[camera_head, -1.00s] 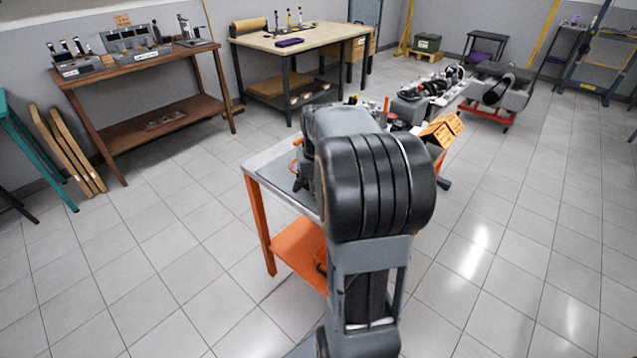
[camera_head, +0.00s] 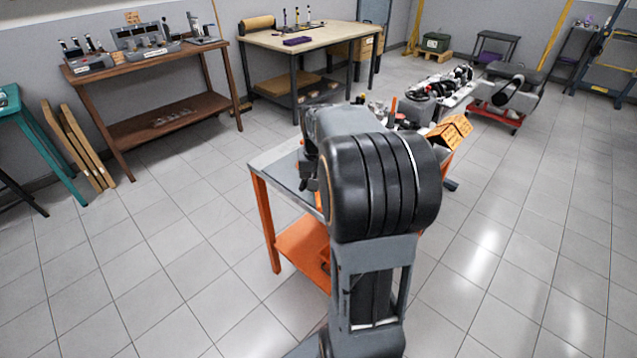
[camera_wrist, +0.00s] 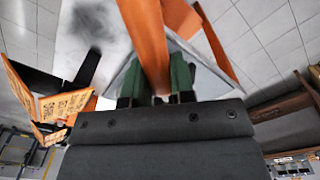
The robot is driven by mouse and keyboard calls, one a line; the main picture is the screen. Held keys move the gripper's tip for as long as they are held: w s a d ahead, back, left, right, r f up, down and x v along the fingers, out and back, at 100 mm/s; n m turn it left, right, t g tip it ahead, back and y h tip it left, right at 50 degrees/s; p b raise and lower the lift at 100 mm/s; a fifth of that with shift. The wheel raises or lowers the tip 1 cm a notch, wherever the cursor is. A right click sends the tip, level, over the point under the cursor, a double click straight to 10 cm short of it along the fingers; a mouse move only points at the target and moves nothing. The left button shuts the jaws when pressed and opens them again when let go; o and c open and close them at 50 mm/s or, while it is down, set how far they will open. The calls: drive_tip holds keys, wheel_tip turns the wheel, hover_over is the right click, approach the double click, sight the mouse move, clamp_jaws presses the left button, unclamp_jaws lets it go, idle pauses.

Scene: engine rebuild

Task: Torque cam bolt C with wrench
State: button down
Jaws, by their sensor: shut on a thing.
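In the wrist view my gripper (camera_wrist: 155,88), with green fingertips, is shut on an orange bar (camera_wrist: 148,40). The bar runs from between the fingers to the top edge of the picture. It looks like the wrench's handle; its far end is out of view. In the head view my own arm hides most of the gripper and what it holds. I cannot make out cam bolt C or any cam part by name.
An orange cart (camera_head: 263,215) with a grey top stands behind my arm. Engine parts (camera_head: 440,85) lie on a bench beyond. A brown table (camera_head: 150,62) and a wooden-topped bench (camera_head: 335,36) stand behind.

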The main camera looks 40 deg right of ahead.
drive_tip(key=shift+a+f, duration=0.15)
drive_tip(key=shift+w+a+m, duration=0.4)
drive_tip(key=shift+a+m, duration=0.15)
drive_tip(key=shift+m, duration=0.05)
drive_tip(key=shift+w+a+m+p, duration=0.4)
drive_tip(key=shift+a, duration=0.1)
idle(1.5)
drive_tip(key=shift+w+a+m+p, duration=0.85)
drive_tip(key=shift+w+a+m, duration=0.2)
drive_tip(key=shift+w+m, duration=0.1)
idle(4.1)
